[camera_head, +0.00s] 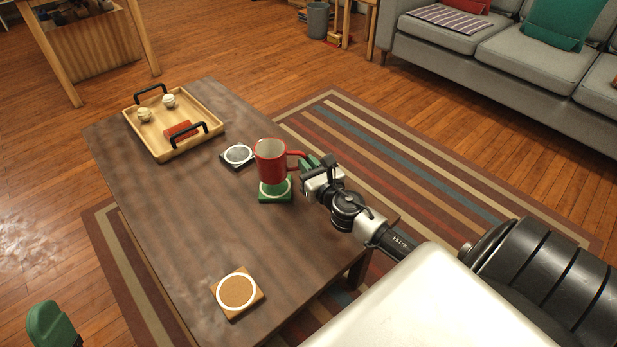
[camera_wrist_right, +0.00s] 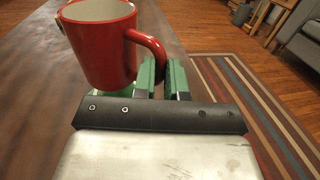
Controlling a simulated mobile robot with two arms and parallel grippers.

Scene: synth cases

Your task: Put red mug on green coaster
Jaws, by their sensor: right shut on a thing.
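The red mug (camera_head: 270,163) is upright over the green coaster (camera_head: 277,198), whose white ring shows below the mug's base. I cannot tell whether the mug touches the coaster or hangs just above it. My right gripper (camera_head: 309,164), with green fingers, is shut on the mug's handle from the right. In the right wrist view the red mug (camera_wrist_right: 102,48) stands left of the right gripper (camera_wrist_right: 163,72), its handle between the fingers. The coaster is mostly hidden there. A green finger of my left gripper (camera_head: 50,325) shows at the bottom left; its opening cannot be seen.
The dark wooden table (camera_head: 185,230) also holds a black coaster (camera_head: 238,156) left of the mug and a tan coaster (camera_head: 237,292) near the front. A wooden tray (camera_head: 160,150) with black handles holds two small cups and a red item. The table's middle is clear.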

